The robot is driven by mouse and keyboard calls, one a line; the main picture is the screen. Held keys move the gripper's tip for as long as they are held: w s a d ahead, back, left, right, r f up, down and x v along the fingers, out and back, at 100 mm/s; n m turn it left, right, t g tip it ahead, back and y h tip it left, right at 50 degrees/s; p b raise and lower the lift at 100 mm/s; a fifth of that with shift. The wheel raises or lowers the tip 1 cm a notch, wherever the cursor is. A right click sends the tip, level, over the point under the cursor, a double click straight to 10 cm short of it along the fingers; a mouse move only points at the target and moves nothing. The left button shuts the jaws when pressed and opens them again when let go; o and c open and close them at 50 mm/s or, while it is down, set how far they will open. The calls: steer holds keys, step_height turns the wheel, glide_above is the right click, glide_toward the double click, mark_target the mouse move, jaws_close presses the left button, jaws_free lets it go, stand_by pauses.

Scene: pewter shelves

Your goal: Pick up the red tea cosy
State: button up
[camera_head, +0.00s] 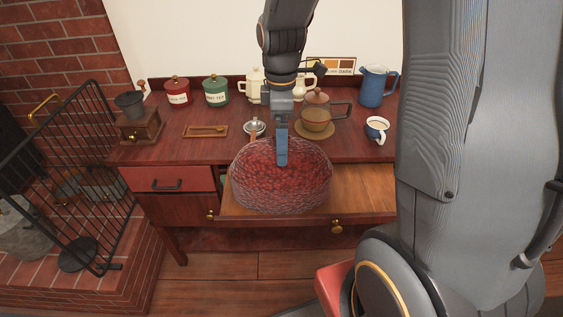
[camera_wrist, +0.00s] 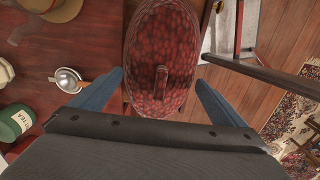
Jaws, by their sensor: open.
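The red tea cosy (camera_head: 300,180) is a large, domed, mottled red and grey thing in the open drawer (camera_head: 365,190) at the desk's front. In the wrist view the cosy (camera_wrist: 163,50) stands upright toward the camera, with a raised loop or tab (camera_wrist: 161,82) on its top. My gripper (camera_head: 281,162) is over the cosy, pointing down. In the wrist view its two blue fingers (camera_wrist: 160,92) are spread wide, one on each side of the cosy's near end, with nothing held between them. I cannot tell whether the fingers touch the cosy.
A black fire screen (camera_head: 75,180) stands at left.

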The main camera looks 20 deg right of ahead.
steer(key=shift+s, duration=0.1)
steer(key=c, duration=1.6)
steer(key=shift+f, duration=0.1)
steer(key=shift+c, duration=0.6)
steer(key=shift+s, duration=0.1)
